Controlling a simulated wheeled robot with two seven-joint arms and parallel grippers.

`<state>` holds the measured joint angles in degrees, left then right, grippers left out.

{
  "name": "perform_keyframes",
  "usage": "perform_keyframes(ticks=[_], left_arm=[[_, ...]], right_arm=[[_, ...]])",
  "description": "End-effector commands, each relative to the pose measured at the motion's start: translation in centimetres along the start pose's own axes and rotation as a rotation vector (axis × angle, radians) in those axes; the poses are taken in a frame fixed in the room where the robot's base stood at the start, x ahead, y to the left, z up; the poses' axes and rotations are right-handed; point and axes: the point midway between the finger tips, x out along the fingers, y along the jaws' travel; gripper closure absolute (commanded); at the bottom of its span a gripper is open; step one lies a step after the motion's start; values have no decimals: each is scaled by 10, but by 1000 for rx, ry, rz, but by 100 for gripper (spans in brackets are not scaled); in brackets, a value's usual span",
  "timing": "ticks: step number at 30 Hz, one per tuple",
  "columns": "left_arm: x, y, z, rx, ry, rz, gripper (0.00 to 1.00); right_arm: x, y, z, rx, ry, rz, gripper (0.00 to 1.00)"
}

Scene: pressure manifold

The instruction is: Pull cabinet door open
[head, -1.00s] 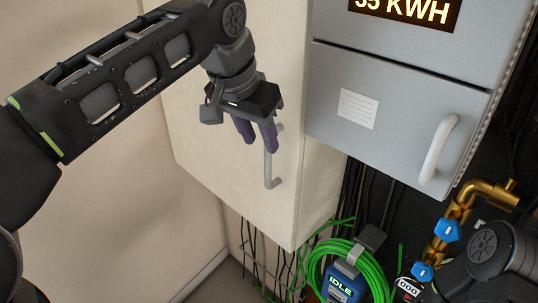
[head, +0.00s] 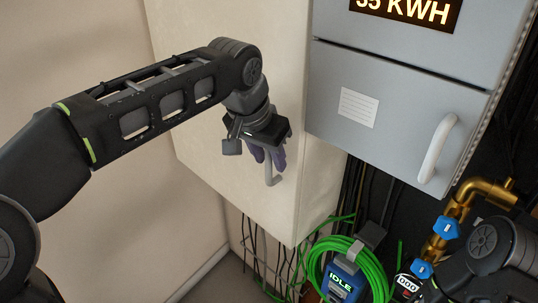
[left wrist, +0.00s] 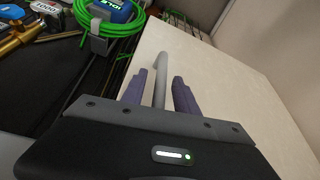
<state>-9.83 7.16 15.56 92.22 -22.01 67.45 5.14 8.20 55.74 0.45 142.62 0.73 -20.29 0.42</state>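The cream cabinet door (head: 205,105) looks shut and has a grey bar handle (head: 273,179). My left gripper (head: 266,160) is at this handle and hides most of it in the head view. In the left wrist view, the handle (left wrist: 160,72) runs between the two purple fingers (left wrist: 160,88), with a gap showing on each side, so the gripper is open. The cream door also shows there (left wrist: 225,75). I cannot tell whether a finger touches the door. Part of my right arm shows at the lower right of the head view, but its gripper does not.
A grey cabinet (head: 395,115) with a pale handle (head: 437,149) stands right of the cream one. Below are a green cable coil (head: 376,276), a blue box reading IDLE (head: 341,283), brass pipes with blue valves (head: 446,228) and hanging dark cables.

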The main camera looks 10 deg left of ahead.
Motion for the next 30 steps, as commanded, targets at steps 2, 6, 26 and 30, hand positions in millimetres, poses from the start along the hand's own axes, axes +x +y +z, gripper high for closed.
perform_keyframes(ticks=[2,6,26,30], left_arm=[[0,0,0,0,0,0,64],[0,0,0,0,0,0,71],[-1,0,0,0,1,0,100],[-1,0,0,0,1,0,100]], right_arm=[[0,0,0,0,0,0,64],[0,0,0,0,0,0,64],[0,0,0,0,0,0,64],[0,0,0,0,0,0,64]])
